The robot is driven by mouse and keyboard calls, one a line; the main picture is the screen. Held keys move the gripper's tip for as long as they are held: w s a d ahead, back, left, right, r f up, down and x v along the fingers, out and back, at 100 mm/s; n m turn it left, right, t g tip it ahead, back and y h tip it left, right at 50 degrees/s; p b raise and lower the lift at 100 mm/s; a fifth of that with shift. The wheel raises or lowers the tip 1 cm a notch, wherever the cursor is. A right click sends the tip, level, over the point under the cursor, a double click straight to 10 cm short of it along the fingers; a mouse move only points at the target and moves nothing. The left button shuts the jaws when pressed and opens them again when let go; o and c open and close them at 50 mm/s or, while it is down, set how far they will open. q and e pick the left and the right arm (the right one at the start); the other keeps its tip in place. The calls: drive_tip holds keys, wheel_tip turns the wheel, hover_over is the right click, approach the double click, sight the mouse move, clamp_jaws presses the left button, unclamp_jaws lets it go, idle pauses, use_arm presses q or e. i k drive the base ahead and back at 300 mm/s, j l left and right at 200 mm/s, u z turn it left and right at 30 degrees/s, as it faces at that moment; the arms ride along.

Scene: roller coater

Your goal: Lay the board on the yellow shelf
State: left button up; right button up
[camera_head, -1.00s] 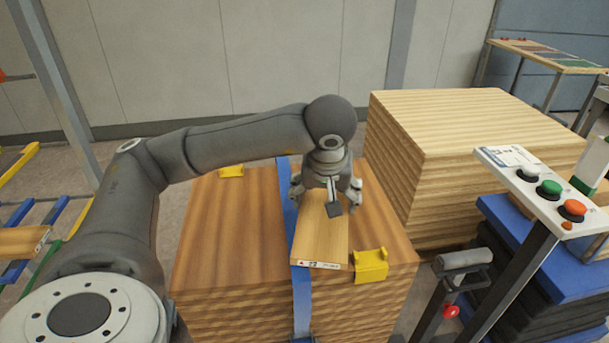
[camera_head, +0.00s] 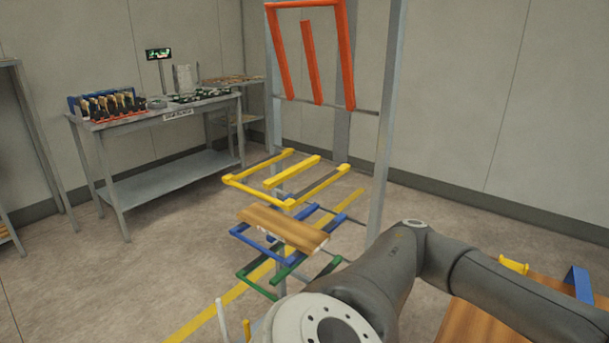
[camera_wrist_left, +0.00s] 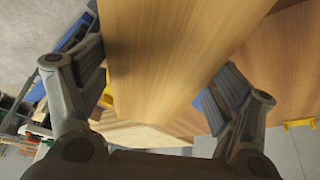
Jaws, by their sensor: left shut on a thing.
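In the left wrist view my left gripper (camera_wrist_left: 158,82) is shut on the board (camera_wrist_left: 180,45), a light wood plank with one finger on each side. Its far end runs out of the top of the picture. In the head view the yellow shelf (camera_head: 292,171), a set of yellow bars on the rack, is empty. My left arm crosses the lower right there, but its gripper and the held board are out of that view. My right gripper is in neither view.
Under the yellow shelf, a blue shelf (camera_head: 305,210) bears another board (camera_head: 283,227); a green shelf (camera_head: 262,287) is lowest. Orange bars (camera_head: 312,62) hang above. A rack post (camera_head: 386,130) stands right of the shelves. A wood stack (camera_head: 480,328) is at lower right. A bench (camera_head: 165,180) stands behind left.

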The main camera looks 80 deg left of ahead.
sight(279, 176)
drive_tip(key=u, duration=1.25)
